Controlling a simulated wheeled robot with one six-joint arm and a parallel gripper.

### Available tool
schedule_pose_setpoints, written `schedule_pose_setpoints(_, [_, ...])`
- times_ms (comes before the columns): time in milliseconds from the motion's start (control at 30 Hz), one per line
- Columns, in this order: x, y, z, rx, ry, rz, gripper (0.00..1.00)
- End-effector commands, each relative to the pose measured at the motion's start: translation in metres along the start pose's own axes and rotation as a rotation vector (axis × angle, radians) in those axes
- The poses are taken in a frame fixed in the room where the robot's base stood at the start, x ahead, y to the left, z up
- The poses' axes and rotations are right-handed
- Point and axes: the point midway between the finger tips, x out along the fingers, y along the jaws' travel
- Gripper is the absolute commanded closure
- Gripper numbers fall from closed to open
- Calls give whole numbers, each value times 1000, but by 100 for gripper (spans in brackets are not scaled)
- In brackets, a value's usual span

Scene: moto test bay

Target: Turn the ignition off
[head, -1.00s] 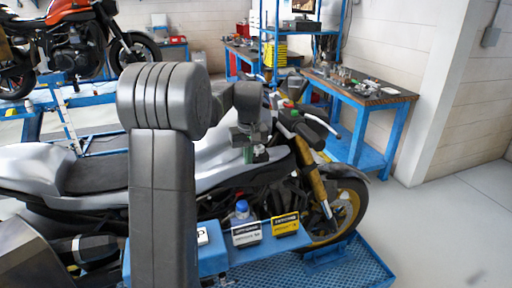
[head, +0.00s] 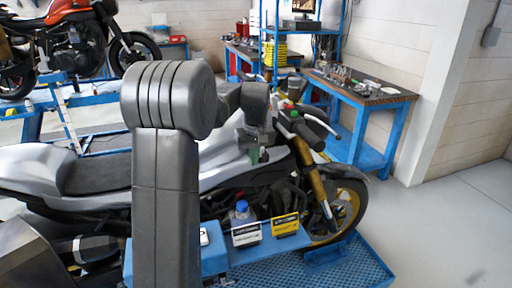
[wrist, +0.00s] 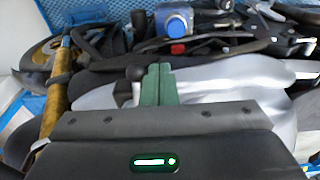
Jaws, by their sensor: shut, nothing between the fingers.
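The silver motorcycle (head: 170,170) stands side-on behind my arm, its front wheel to the right. Its handlebar (head: 312,132) has a small red part and a green part near the grip. My gripper (head: 255,156) is over the front of the silver bodywork, left of the handlebar. In the wrist view its green fingers (wrist: 155,84) are together and empty, above the silver bodywork (wrist: 225,78). A round black knob (wrist: 135,73) shows just left of the fingertips, and a red button (wrist: 178,48) lies beyond them. I cannot make out the ignition or its position for certain.
A blue bench (head: 225,258) with a blue-capped bottle (head: 242,212) and black and yellow labelled boxes stands in front of the motorcycle. A blue workbench (head: 372,92) with tools is behind right. The floor at the right is clear.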

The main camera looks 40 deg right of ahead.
Motion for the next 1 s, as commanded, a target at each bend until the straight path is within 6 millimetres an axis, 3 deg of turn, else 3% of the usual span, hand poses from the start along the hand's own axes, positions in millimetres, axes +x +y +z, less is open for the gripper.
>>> schedule_pose_setpoints(1000, [-1,19,9,1,-1,1,100])
